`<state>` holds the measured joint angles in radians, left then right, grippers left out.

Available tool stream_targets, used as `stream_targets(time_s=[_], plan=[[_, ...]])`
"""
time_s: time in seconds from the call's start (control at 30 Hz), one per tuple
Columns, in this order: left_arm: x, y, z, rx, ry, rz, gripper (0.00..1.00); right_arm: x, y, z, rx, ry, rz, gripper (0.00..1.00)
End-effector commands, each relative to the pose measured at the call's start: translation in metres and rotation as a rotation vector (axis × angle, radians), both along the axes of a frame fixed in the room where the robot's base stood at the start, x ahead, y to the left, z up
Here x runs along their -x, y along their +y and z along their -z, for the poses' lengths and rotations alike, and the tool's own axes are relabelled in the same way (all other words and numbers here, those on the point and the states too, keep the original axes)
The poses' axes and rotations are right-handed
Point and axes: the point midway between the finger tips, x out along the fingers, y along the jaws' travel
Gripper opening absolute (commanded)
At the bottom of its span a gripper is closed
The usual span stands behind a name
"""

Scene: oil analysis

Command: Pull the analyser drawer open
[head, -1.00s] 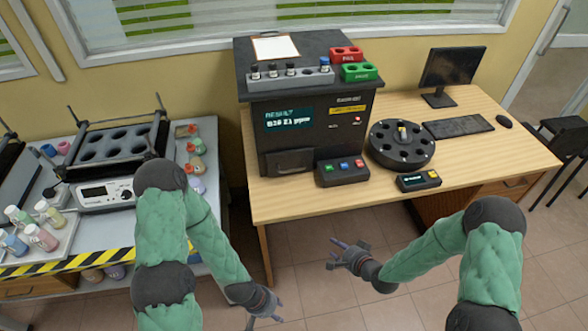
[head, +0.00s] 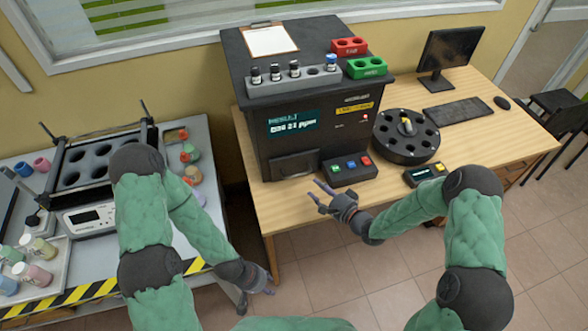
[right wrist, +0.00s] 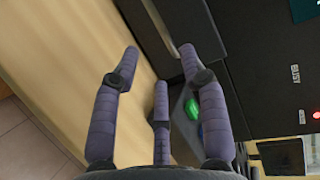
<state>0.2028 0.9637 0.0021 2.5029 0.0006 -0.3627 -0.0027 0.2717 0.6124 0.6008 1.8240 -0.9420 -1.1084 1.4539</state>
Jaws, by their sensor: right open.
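The analyser (head: 315,110) is a large dark box on the wooden desk, with a lit result screen (head: 293,122). Its drawer (head: 294,164) is at the lower left of the front face and looks shut. My right gripper (head: 322,192) is open and empty, in front of the desk edge, just below and right of the drawer. In the right wrist view its spread fingers (right wrist: 158,75) point toward the analyser's base, with the desk top to the left. My left gripper (head: 268,288) hangs low in front of the gap between the tables; its fingers are too small to read.
A button box (head: 349,170) with coloured buttons stands close right of the drawer. A round carousel (head: 405,137) and a small display box (head: 425,175) are further right. A grey side table (head: 195,225) with a heater (head: 95,212) stands left.

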Motion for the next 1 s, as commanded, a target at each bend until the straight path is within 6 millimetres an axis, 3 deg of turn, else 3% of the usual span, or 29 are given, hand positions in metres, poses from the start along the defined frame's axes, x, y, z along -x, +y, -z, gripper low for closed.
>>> stream_targets(time_s=[0.6, 1.0], plan=[[0.001, 0.000, 0.023, 0.000, 0.001, 0.000, 0.40, -0.068, 0.060, 0.019, 0.002, -0.001, 0.000, 0.44], [0.000, 0.000, 0.025, 0.000, 0.001, 0.000, 0.40, -0.076, 0.066, 0.019, 0.002, 0.001, 0.001, 0.44]])
